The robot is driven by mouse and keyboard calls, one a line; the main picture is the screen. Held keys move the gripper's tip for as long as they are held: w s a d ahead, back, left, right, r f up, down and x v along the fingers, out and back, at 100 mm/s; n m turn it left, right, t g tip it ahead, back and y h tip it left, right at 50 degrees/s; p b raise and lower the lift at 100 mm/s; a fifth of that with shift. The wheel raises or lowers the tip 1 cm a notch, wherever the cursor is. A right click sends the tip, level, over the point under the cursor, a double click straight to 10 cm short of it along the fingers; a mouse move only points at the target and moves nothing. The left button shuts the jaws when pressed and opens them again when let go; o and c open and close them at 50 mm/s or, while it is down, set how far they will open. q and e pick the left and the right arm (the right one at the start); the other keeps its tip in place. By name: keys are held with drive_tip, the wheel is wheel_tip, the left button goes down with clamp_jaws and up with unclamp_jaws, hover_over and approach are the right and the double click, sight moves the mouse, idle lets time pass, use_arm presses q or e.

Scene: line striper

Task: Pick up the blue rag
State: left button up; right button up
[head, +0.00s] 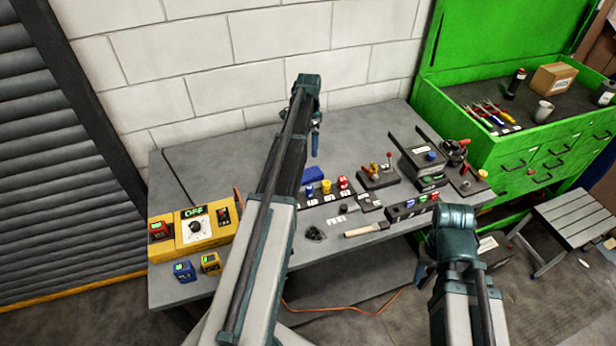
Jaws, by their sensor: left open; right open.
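A small blue patch that looks like the blue rag (313,174) lies on the grey workbench (215,163), just right of my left forearm, which may hide part of it. My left gripper (315,148) is above the bench near the wall, over the far side of the blue patch and apart from it as far as I can see. It is open and empty. My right gripper (423,280) is low, in front of the bench's right part, far from the blue patch. It is open, with its fingers small in view.
A yellow control box (193,233) stands at the bench's left. Coloured pieces stand in a dark rack (325,193) beside the blue patch. A brush (366,230) lies at the front edge. A green tool cabinet (545,140) and a grey step stool (575,222) stand right.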

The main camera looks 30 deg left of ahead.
use_arm(q)
drive_tip(key=b, duration=0.8)
hover_over(308, 174)
drive_tip(key=f, duration=0.8)
drive_tip(key=shift+w+f, duration=0.3)
drive_tip(key=shift+w, duration=0.1)
drive_tip(key=f+b, duration=0.2)
drive_tip(key=b, duration=0.1)
drive_tip(key=f+b, duration=0.1)
drive_tip(key=f, duration=0.1)
drive_tip(key=shift+s, duration=0.35)
drive_tip(key=shift+f+b, duration=0.6)
drive_tip(key=shift+b, duration=0.15)
drive_tip(key=shift+r, duration=0.1)
drive_tip(key=shift+c, duration=0.2)
drive_tip(key=c, duration=1.1)
drive_tip(key=shift+c, duration=0.2)
